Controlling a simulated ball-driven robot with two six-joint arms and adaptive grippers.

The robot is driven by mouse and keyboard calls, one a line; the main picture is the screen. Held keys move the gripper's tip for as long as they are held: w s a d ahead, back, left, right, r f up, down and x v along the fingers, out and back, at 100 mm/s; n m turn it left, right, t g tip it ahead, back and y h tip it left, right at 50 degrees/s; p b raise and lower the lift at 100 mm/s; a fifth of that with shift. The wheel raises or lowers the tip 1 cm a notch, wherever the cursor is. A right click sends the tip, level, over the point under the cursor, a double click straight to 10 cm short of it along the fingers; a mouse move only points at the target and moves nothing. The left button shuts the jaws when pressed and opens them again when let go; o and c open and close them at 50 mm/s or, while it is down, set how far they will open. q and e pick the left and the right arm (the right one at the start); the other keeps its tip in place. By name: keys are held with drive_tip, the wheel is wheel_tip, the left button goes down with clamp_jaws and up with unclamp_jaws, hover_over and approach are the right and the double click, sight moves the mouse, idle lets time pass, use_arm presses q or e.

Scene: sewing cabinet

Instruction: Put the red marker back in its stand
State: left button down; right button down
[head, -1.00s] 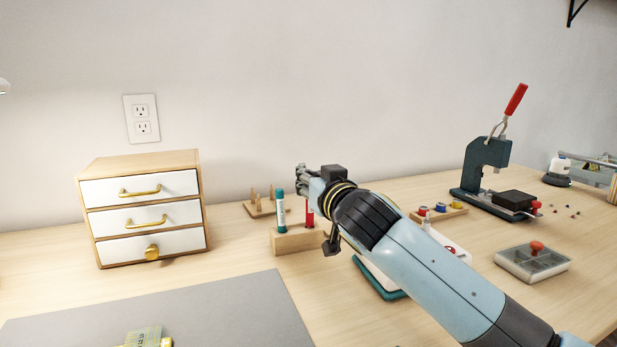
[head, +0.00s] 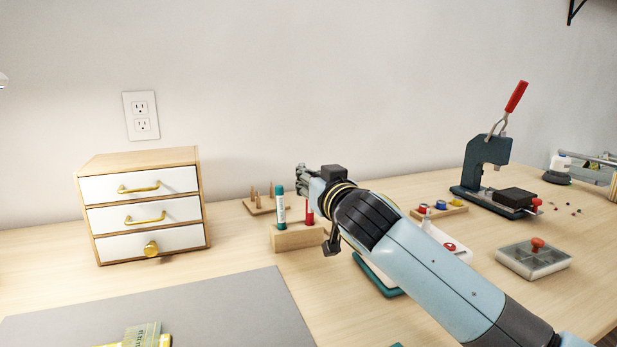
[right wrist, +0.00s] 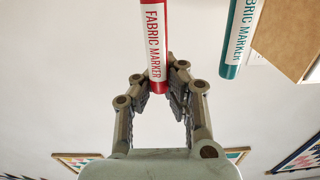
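The red marker (head: 309,212) is upright over the right part of the wooden stand (head: 292,240). Its lower end meets the stand's top edge in the head view; I cannot tell how deep it sits. A teal marker (head: 281,208) stands upright in the stand's left part. My right gripper (head: 303,182) is at the red marker's top end. In the right wrist view, the fingers (right wrist: 161,75) close in on both sides of the red marker (right wrist: 154,40). The teal marker (right wrist: 239,35) is beside it, apart from the fingers. My left gripper is out of view.
A three-drawer cabinet (head: 145,207) stands left of the stand, and a small board with wooden pegs (head: 265,207) behind it. A grey mat (head: 220,310) lies in front. A teal-edged tray (head: 375,277) lies under my right arm. A press (head: 490,165) stands farther right.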

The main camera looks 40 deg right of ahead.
drive_tip(key=shift+f+b, duration=0.4)
drive_tip(key=shift+f, duration=0.1)
drive_tip(key=c, duration=2)
unclamp_jaws()
drive_tip(key=o, duration=0.6)
drive_tip(key=v, duration=1.2)
